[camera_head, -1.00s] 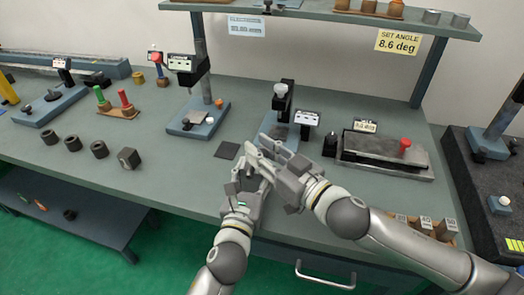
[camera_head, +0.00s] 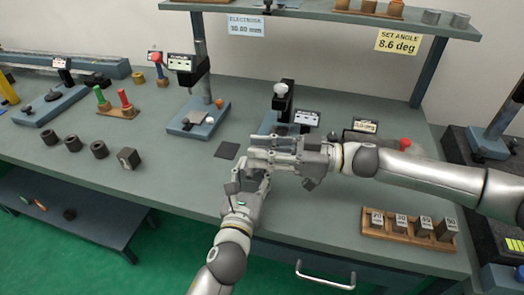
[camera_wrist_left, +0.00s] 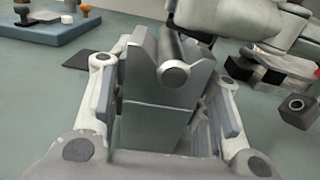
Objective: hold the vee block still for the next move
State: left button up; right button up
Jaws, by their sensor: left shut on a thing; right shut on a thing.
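The vee block (camera_wrist_left: 158,120) is a grey block with a V groove on top, upright between the fingers of my left gripper in the left wrist view. My left gripper (camera_head: 250,178) is shut on it above the bench. A grey cylinder (camera_wrist_left: 174,75) with a bright round end lies in the groove. My right gripper (camera_head: 262,153) reaches in from the right, close over the vee block, and is shut; it also shows in the left wrist view (camera_wrist_left: 235,18). Its grip seems to be on the cylinder, but the contact is hidden.
A dark square pad (camera_head: 227,151) lies on the bench beside the grippers. Behind stands a blue-based fixture (camera_head: 197,122). A wooden rack (camera_head: 408,229) of numbered blocks is at the right front. Several dark rings (camera_head: 74,144) lie at the left. The front middle of the bench is clear.

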pick_arm(q)
jog(key=shift+s+d+f, duration=0.1)
jog(key=shift+f, duration=0.25)
pick_arm(e)
jog(key=n+g, duration=0.2)
jog(key=g, duration=0.1)
jog(key=n+g, duration=0.2)
jog(key=g, duration=0.1)
jog(key=shift+w+a+g, duration=0.1)
jog(key=shift+a+g, duration=0.05)
jog(key=shift+g, duration=0.25)
jog(key=shift+n+g+h, duration=1)
jog(key=shift+n+g, duration=0.8)
jog(key=shift+g, duration=0.4)
jog(key=shift+n+g+h, duration=0.3)
jog(key=shift+g, duration=0.3)
jog(key=o, duration=1)
jog(key=r, duration=1)
jog(key=shift+s, duration=0.2)
